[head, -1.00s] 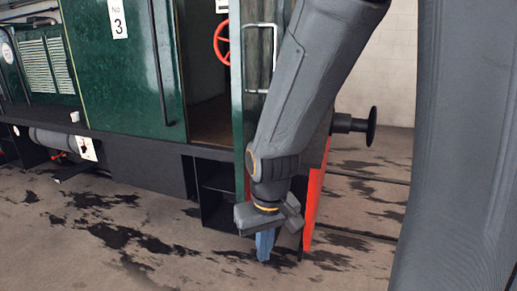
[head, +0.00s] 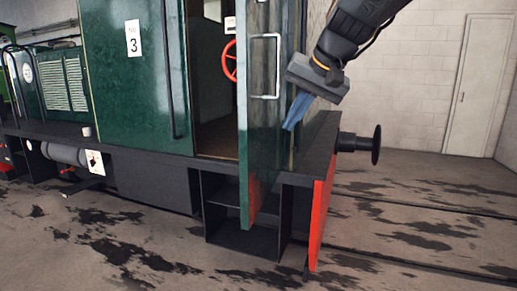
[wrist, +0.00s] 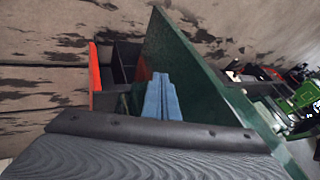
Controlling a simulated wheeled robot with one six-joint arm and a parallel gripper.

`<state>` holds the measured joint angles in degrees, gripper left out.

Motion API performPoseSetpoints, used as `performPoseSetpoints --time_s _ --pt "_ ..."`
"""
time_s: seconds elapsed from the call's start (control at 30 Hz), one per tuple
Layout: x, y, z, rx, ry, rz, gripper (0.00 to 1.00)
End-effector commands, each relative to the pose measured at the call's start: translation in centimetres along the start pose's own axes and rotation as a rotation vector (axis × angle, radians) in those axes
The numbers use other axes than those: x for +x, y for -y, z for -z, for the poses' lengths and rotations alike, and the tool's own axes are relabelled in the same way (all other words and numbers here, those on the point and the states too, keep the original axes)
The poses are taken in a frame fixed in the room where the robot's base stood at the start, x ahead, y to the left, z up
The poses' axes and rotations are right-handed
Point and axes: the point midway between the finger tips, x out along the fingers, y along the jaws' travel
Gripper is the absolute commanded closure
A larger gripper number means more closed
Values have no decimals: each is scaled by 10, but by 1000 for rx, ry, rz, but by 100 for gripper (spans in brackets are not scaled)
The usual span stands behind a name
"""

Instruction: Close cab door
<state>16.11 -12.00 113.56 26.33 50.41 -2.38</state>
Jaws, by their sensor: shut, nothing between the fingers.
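The green cab door (head: 257,120) stands open, swung outward from the cab, with a white handle (head: 264,66) on its face. It also shows in the wrist view (wrist: 195,75) as a long green panel to the right of my fingers. The cab doorway (head: 213,80) is uncovered and its dark inside shows. My gripper (head: 291,126) is shut and empty, with blue fingers pointing down and left. In the head view it is just right of the door. In the wrist view the blue fingers (wrist: 161,98) appear close beside the panel; I cannot tell whether they touch it.
Dark steps (head: 240,235) lie below the doorway. A red buffer beam (head: 321,215) with a black buffer (head: 375,145) is at the tram's right end. A red handwheel (head: 229,62) is inside the cab. The floor at front is clear, with dark stains.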

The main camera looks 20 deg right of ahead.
Motion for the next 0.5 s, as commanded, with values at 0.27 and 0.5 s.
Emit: performPoseSetpoints --time_s 0.27,0.5 --pt "28 4 3 4 0 10 100" --pt "76 5 2 3 1 9 100"
